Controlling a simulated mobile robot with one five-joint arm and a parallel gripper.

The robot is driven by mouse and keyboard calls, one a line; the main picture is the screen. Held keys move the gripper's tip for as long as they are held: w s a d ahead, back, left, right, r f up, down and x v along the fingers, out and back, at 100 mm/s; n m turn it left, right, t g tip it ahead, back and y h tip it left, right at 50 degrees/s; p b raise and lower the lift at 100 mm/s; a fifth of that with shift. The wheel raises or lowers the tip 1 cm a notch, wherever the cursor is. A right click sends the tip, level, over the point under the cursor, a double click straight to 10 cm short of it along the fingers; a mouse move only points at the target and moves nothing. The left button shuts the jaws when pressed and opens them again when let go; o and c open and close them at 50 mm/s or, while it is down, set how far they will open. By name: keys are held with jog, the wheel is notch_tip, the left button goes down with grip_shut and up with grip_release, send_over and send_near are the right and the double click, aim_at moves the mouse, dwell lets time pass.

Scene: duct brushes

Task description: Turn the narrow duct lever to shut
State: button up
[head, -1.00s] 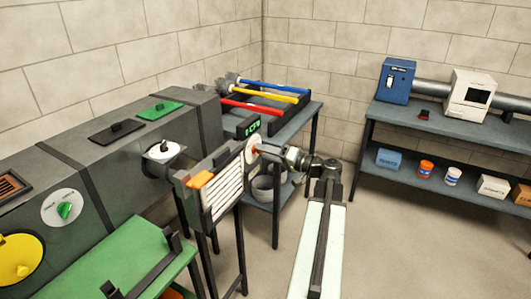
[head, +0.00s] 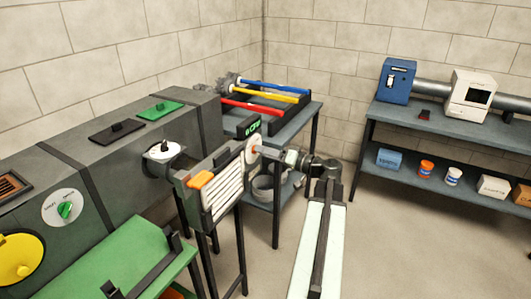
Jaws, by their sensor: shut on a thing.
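My gripper (head: 264,152) is at the end of my arm, reaching left to a round white plate (head: 251,151) with a small orange-red part at its middle. The gripper is shut on that part, which I take to be the narrow duct lever. The jaws hide most of it, so its exact angle cannot be told. The plate stands beside a small box with a lit green display (head: 247,127); its digits are too small to read surely.
A slatted white grille (head: 223,190) with an orange handle (head: 201,179) stands just left of my gripper. Coloured rods (head: 268,96) lie behind. The floor at right is clear.

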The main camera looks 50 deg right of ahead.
jog(key=o, duration=1.4)
jog(key=shift+s, duration=0.1)
jog(key=v, duration=0.7)
jog(key=shift+s, duration=0.3)
jog(key=shift+s+d, duration=0.1)
